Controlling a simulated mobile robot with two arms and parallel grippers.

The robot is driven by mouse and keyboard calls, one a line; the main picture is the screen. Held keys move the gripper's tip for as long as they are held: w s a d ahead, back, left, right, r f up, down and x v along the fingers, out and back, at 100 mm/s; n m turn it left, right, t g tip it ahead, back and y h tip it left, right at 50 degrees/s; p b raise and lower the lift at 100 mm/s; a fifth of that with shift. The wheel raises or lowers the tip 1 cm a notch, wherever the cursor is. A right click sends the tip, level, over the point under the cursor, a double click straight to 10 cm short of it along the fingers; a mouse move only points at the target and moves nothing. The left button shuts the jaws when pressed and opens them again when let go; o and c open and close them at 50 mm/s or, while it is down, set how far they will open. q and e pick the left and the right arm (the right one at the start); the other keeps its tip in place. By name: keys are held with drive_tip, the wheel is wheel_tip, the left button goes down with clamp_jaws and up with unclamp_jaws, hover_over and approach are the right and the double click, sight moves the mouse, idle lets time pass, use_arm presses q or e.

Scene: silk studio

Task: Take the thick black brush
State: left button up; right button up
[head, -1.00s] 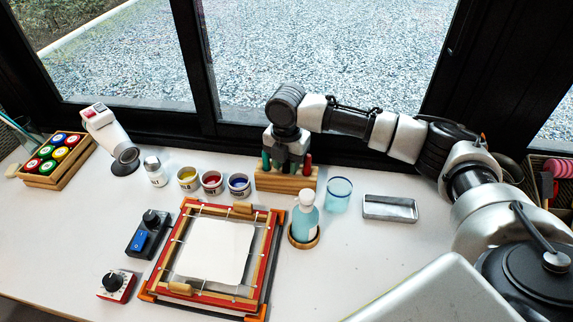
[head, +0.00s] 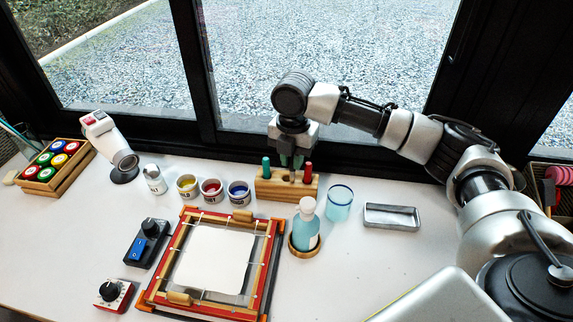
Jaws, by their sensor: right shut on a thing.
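The wooden brush stand (head: 287,192) sits near the window, behind the blue bottle. A green-handled brush (head: 266,168) stands at its left end and a red-handled brush (head: 308,173) at its right end. My right gripper (head: 291,165) is above the middle of the stand, between these two. It is shut on a dark, slim thing, most likely the thick black brush, which the fingers mostly hide. I cannot tell whether its lower end is clear of the stand. My left gripper is not in view.
Yellow, red and blue paint pots (head: 211,189) stand left of the stand. In front are a blue bottle (head: 305,231) and a blue glass (head: 339,203). A metal tray (head: 391,216) lies to the right. A framed white sheet (head: 215,262) fills the front middle.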

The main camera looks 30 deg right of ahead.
drive_tip(key=s+d+r, duration=0.3)
drive_tip(key=s+r, duration=0.3)
drive_tip(key=s, duration=0.3)
drive_tip(key=shift+s+d+b, duration=0.15)
drive_tip(key=shift+d+b, duration=0.15)
drive_tip(key=shift+d, duration=0.05)
